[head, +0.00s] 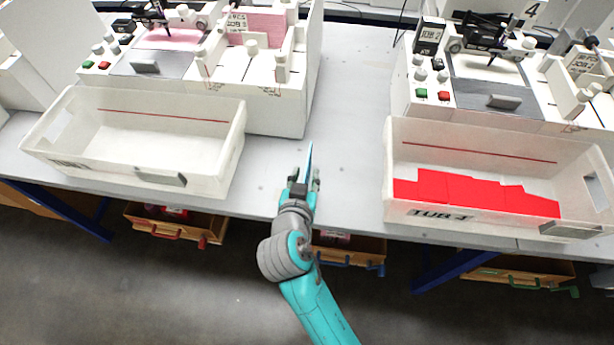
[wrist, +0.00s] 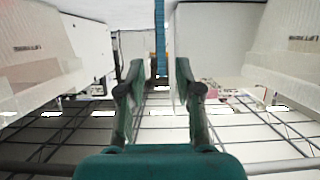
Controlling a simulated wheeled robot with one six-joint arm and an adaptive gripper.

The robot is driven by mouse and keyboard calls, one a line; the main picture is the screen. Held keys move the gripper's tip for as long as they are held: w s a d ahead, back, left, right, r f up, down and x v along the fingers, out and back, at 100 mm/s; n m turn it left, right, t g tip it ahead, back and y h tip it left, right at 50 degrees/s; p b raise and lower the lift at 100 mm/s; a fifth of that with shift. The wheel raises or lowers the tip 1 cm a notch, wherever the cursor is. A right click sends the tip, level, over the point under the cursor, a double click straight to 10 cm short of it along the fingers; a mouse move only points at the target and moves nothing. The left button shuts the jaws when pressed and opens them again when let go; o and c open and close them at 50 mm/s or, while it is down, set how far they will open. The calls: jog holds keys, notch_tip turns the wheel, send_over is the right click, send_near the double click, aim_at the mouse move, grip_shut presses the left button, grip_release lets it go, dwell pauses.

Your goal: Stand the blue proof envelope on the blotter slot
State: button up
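The blue proof envelope (head: 309,160) shows edge-on as a thin blue strip at the end of my gripper (head: 304,180), above the grey table between the two tubs. In the wrist view the envelope (wrist: 160,40) is a narrow upright strip between the fingertips of my gripper (wrist: 160,82). The fingers look apart, with a pale gap on each side of the strip, so I see no contact. What supports the envelope is hidden. I cannot clearly make out the blotter slot in either view.
A white empty tub (head: 150,180) stands left, and a tub with red sheets (head: 475,190) stands right. Plotter machines (head: 200,65) and (head: 490,75) stand behind them. The grey table (head: 345,110) is clear between the machines. Drawers (head: 350,245) hang below the table's front edge.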

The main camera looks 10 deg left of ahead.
aim_at(306, 170)
jog(key=shift+x, duration=2.2)
jog(key=shift+s+a+f, duration=0.1)
jog(key=shift+f, duration=0.1)
grip_shut()
